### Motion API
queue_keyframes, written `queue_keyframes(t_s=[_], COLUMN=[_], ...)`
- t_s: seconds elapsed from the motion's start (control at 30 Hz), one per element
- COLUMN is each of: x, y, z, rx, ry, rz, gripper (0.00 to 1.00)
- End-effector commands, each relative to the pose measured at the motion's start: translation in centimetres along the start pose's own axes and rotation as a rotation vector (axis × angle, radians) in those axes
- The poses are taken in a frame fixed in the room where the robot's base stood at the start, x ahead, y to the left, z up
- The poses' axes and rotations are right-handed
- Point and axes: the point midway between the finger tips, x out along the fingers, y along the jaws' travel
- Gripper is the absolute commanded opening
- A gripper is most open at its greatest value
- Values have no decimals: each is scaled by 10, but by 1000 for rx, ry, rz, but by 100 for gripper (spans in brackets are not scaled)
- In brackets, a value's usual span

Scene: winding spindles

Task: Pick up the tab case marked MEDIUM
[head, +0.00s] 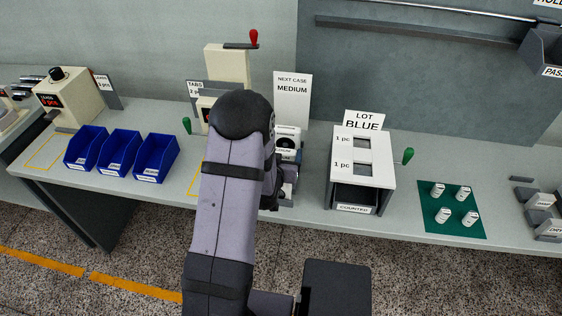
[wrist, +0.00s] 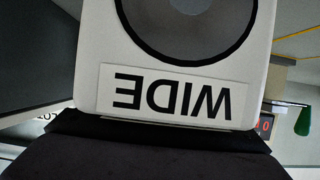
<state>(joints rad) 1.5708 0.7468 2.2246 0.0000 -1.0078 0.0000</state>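In the wrist view a white tab case (wrist: 185,62) with a round dark window fills the upper middle. Its label reads WIDE, upside down in this view. In the head view a white case front with a dark round window (head: 288,131) shows right of my arm. Below it is a second, partly hidden case (head: 286,152); its small label seems to end in "IUM", but I cannot be sure. My gripper (head: 272,190) is low in front of these cases, mostly hidden behind my arm. Its fingers cannot be made out in either view.
A sign (head: 292,95) reads NEXT CASE MEDIUM. Three blue bins (head: 120,152) stand left, and a white LOT BLUE box (head: 375,172) stands right. A green mat (head: 452,226) holds several small white cylinders. Bench between box and mat is clear.

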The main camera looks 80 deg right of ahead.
Motion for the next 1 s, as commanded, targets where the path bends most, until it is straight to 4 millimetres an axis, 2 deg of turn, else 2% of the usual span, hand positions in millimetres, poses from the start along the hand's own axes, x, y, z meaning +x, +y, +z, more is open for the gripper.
queue_keyframes(t_s=[0.07, 0.57, 0.87, 1.0], x=[0, -2, -12, -20], y=[0, 0, 0, 0], z=[0, -7, -32, -52], rx=[0, 0, 0, 0], ry=[0, 3, 6, 8], rz=[0, 0, 0, 0], gripper=[51, 51, 51, 51])
